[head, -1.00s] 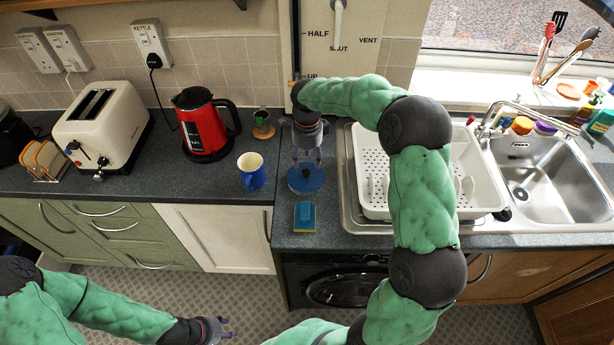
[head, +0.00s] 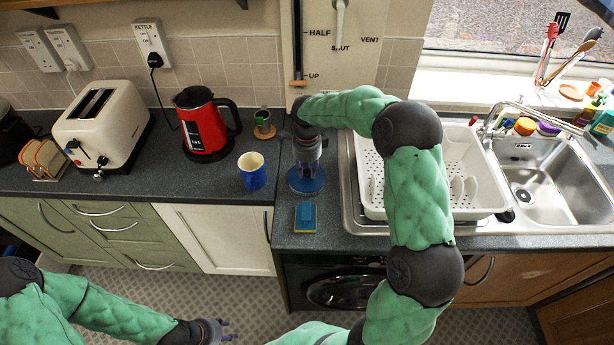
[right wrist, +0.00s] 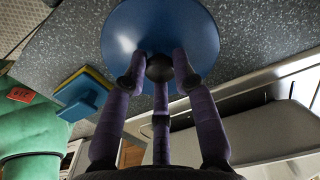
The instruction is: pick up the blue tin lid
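The blue tin lid (head: 307,186) is a round blue disc with a dark round knob (right wrist: 160,68), lying on the counter. My right gripper (head: 308,172) points down at it from above. In the right wrist view the fingers of this gripper (right wrist: 160,76) stand around the knob, with small gaps showing at its sides; the fingers look open. Contact with the disc cannot be told. My left gripper (head: 229,330) is low over the floor, empty, with its fingertips apart.
A blue and yellow sponge (head: 305,217) lies just in front of the lid, and a blue mug (head: 252,172) stands to its left. The white dish rack (head: 374,190) is close on the right. A red kettle (head: 203,125) and toaster (head: 100,125) stand further left.

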